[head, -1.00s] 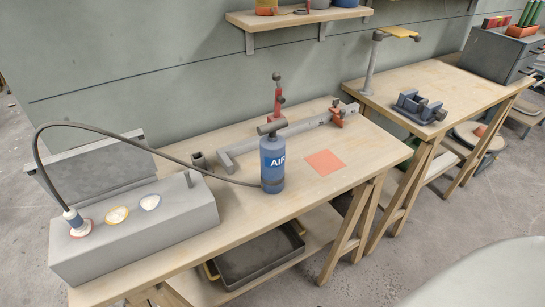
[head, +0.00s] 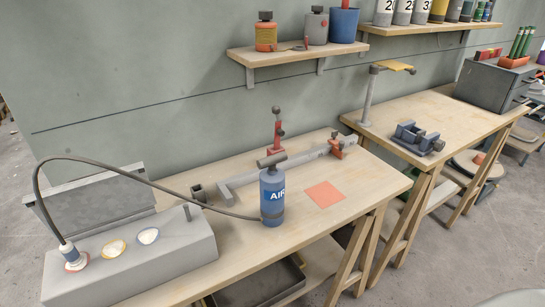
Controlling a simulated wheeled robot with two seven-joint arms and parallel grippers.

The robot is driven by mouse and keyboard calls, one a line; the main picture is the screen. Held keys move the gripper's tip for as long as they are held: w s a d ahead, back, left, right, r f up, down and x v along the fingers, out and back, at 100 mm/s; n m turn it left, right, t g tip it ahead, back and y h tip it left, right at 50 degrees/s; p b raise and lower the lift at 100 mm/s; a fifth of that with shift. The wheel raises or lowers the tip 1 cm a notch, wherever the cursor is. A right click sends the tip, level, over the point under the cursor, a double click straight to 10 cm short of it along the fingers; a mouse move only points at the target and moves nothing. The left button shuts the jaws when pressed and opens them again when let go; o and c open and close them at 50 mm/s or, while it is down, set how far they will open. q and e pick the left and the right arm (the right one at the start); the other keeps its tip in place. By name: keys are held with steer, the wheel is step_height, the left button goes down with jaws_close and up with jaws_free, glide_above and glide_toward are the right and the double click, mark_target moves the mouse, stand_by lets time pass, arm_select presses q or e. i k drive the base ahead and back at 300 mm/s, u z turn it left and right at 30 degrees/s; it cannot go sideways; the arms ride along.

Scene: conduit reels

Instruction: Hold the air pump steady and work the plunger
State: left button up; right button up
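The blue air pump (head: 272,200), lettered "AIR", stands upright on the near workbench (head: 352,211). Its dark T-shaped plunger handle (head: 271,159) sits low, close above the pump's top. Neither of my grippers is in the head view, and nothing is touching the pump.
An orange-red square (head: 324,194) lies right of the pump. Behind it are a long grey bar (head: 267,170) and a red stand with a dark ball (head: 278,132). A second bench (head: 450,117) holds a blue-grey vise (head: 418,138). A wall shelf (head: 297,56) carries bottles.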

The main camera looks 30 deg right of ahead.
mark_target(271, 162)
steer(key=u, duration=1.6)
steer(key=k, duration=1.25)
steer(key=z, duration=1.65)
steer(key=i, duration=0.5)
